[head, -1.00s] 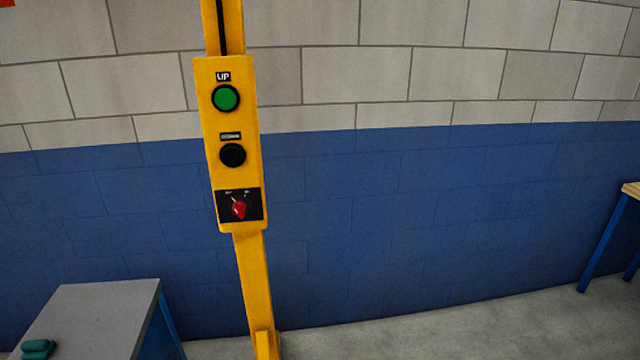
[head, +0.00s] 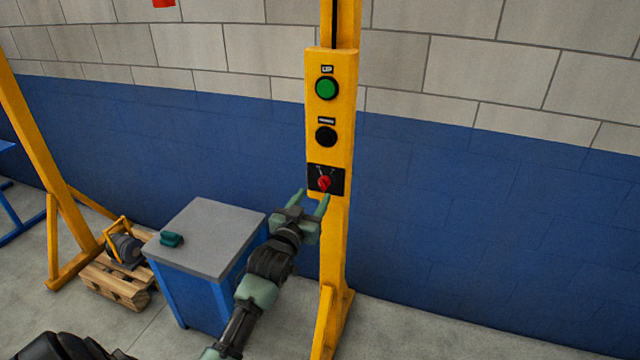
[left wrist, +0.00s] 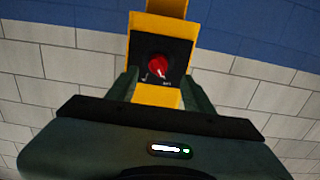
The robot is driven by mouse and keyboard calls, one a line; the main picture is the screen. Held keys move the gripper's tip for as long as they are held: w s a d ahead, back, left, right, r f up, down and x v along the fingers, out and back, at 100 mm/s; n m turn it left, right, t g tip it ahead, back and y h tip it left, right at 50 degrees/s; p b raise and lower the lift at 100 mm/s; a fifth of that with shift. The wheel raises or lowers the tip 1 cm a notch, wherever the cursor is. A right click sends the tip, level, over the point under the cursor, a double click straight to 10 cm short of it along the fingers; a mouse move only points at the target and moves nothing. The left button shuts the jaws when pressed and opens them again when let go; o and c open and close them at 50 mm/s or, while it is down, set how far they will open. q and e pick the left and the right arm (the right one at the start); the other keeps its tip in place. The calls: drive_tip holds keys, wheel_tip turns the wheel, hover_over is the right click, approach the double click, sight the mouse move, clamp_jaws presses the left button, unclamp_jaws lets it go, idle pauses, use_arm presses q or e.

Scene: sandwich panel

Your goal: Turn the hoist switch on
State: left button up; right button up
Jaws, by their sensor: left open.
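The hoist switch is a red rotary knob (head: 324,183) on a black plate, low on a yellow control box (head: 345,120) fixed to a yellow post. Above it are a green button (head: 326,88) labelled UP and a black button (head: 326,136). My left gripper (head: 314,198) is open and empty, with its fingers pointing up at the knob from just below. In the left wrist view the red knob (left wrist: 159,67) shows beyond and between the two fingers (left wrist: 158,92), apart from them. My right gripper is not in view.
A grey-topped blue cabinet (head: 205,240) stands left of the post, with a small green object (head: 172,239) on it. A yellow frame (head: 45,150) and a wooden pallet (head: 115,285) holding a motor-like unit are farther left. The wall is close behind the post.

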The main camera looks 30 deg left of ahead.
sight(321, 187)
use_arm(q)
drive_tip(key=p+x, duration=0.1)
drive_tip(key=x, duration=0.4)
drive_tip(key=shift+w+d, duration=0.15)
drive_tip(key=shift+w, duration=0.45)
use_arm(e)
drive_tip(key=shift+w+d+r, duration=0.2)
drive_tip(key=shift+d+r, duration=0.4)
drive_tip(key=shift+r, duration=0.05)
use_arm(q)
clamp_jaws()
